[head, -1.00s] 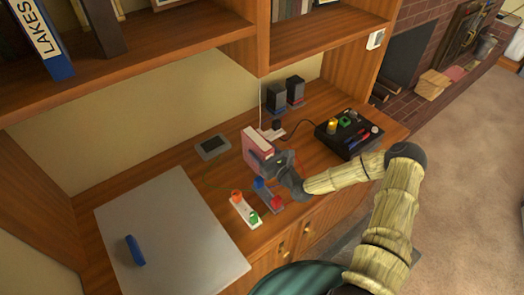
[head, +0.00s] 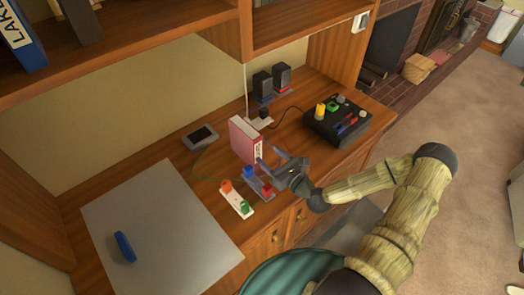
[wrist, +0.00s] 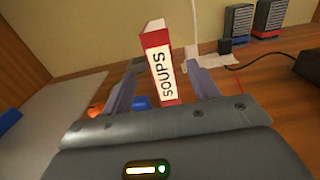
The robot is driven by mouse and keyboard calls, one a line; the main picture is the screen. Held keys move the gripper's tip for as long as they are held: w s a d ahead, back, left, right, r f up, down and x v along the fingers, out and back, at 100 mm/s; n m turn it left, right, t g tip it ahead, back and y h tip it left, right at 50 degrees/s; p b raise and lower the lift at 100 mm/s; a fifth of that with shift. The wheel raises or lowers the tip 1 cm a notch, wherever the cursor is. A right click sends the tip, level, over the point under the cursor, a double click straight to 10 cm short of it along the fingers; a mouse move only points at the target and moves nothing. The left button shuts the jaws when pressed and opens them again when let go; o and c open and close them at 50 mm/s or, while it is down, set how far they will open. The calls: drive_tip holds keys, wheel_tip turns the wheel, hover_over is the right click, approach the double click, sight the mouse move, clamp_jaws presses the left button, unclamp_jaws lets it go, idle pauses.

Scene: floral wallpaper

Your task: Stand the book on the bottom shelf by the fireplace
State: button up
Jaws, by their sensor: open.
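A red book (head: 245,139) with a white spine label stands upright on the wooden cabinet top. In the wrist view the book (wrist: 161,62) shows its spine reading "SOUPS", lying between the two finger lines but beyond the palm. My gripper (head: 269,160) is open at the near side of the book; in the wrist view its fingers (wrist: 160,84) are spread to the left and right of the spine. I cannot tell whether either finger touches the book. The fireplace (head: 392,45) is at the upper right.
Small blocks with coloured knobs (head: 237,199) sit in front of the book. A black box (head: 337,121) with coloured items is to its right, and two dark speakers (head: 262,86) stand behind. A grey board (head: 160,237) lies to the left. A cable crosses behind the book.

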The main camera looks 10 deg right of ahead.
sight(259, 149)
drive_tip(key=shift+s+d, duration=0.25)
drive_tip(key=shift+s, duration=0.15)
drive_tip(key=shift+o, duration=0.4)
drive_tip(key=s+d+f+p, duration=0.1)
drive_tip(key=s, duration=0.1)
drive_tip(key=s+d+f+p, duration=0.1)
drive_tip(key=s+d+p, duration=0.1)
drive_tip(key=shift+f, duration=0.15)
drive_tip(key=p+x, duration=0.4)
drive_tip(key=x, duration=0.7)
drive_tip(key=shift+w+a+p, duration=0.15)
drive_tip(key=shift+p, duration=0.2)
drive_tip(key=shift+w+a, duration=0.2)
drive_tip(key=shift+w, duration=0.15)
